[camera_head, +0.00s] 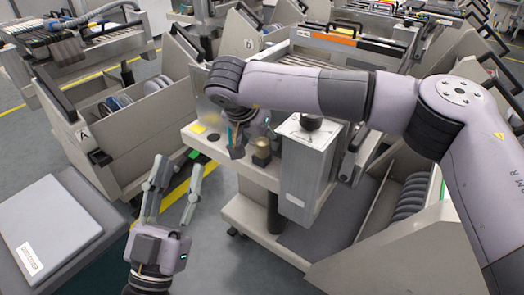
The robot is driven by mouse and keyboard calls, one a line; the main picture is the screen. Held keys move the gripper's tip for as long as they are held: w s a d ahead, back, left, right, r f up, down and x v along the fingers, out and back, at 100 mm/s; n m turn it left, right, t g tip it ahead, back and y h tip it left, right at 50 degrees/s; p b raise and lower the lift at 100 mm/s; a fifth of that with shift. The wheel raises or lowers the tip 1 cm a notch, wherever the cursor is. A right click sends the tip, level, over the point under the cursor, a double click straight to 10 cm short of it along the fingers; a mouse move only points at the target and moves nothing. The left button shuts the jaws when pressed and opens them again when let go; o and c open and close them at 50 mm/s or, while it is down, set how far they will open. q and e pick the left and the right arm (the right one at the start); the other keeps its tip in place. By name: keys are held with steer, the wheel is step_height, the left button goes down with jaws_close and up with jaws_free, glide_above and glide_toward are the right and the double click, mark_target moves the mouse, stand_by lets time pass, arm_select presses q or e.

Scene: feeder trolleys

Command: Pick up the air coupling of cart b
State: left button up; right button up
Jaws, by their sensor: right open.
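A metal box (309,178) rises from the ledge just right of my right gripper. A cart marked A (98,150) stands at left. A grey case (48,230) lies at lower left. Several more carts stand behind. Some floor is free around my left gripper.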

steer(key=x, duration=0.3)
steer(key=shift+b, duration=0.3)
arm_select(q)
steer(key=s+r+t+h, duration=0.1)
steer(key=s+r+t, duration=0.1)
steer(key=s+r, duration=0.1)
steer(key=shift+a, duration=0.15)
arm_select(e)
steer(key=shift+r, duration=0.1)
steer(key=shift+c, duration=0.2)
jaws_close()
